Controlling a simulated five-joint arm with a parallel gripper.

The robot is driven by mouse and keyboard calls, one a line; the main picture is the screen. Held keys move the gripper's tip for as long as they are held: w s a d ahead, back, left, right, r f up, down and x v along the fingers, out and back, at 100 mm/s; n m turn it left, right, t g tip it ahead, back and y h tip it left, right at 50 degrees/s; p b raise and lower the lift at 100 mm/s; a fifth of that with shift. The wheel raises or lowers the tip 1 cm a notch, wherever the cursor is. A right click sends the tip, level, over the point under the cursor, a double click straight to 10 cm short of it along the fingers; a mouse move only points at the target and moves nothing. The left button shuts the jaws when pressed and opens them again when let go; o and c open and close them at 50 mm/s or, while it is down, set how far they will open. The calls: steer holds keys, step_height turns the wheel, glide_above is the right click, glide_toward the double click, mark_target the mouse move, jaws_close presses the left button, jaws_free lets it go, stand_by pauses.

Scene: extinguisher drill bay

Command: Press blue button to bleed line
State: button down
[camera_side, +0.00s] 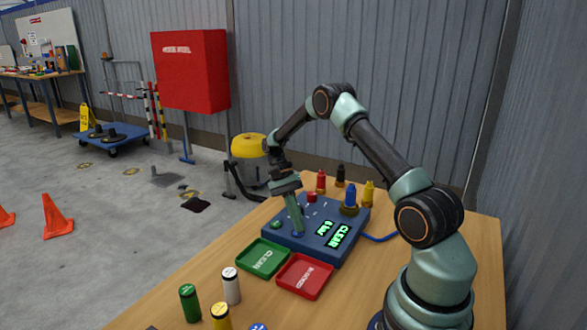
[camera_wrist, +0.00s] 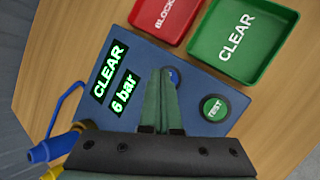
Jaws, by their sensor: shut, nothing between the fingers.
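The blue test box (camera_side: 318,240) sits on the wooden table, its screens reading CLEAR and 6 bar. My gripper (camera_side: 298,231) is shut and empty, pointing down over the near left part of the box. In the wrist view the blue button (camera_wrist: 174,76) shows right beside my gripper's fingertips (camera_wrist: 161,72), partly hidden by them. I cannot tell whether the tips touch it. A green TEST button (camera_wrist: 214,108) lies to the right of the fingers in the wrist view and left of them in the side view (camera_side: 276,224).
A green CLEAR tray (camera_side: 247,266) and a red BLOCKED tray (camera_side: 290,291) lie in front of the box. A red knob (camera_side: 312,197) and several coloured bottles stand behind my gripper. Cylinders, including a white one (camera_side: 231,287), stand at the table's front left.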

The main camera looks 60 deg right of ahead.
steer(key=shift+r, duration=0.85)
steer(key=shift+r, duration=2.5)
steer(key=a+r+n+t+h, duration=0.3)
steer(key=a+r+n+t, duration=0.25)
steer(key=a+r, duration=0.4)
steer(key=s+a+r+n+t, duration=0.4)
steer(key=s+a+n+t, duration=0.2)
steer(key=a+n, duration=0.2)
steer(key=shift+a+r+t, duration=0.2)
steer(key=shift+a+t, duration=0.15)
steer(key=shift+a, duration=0.15)
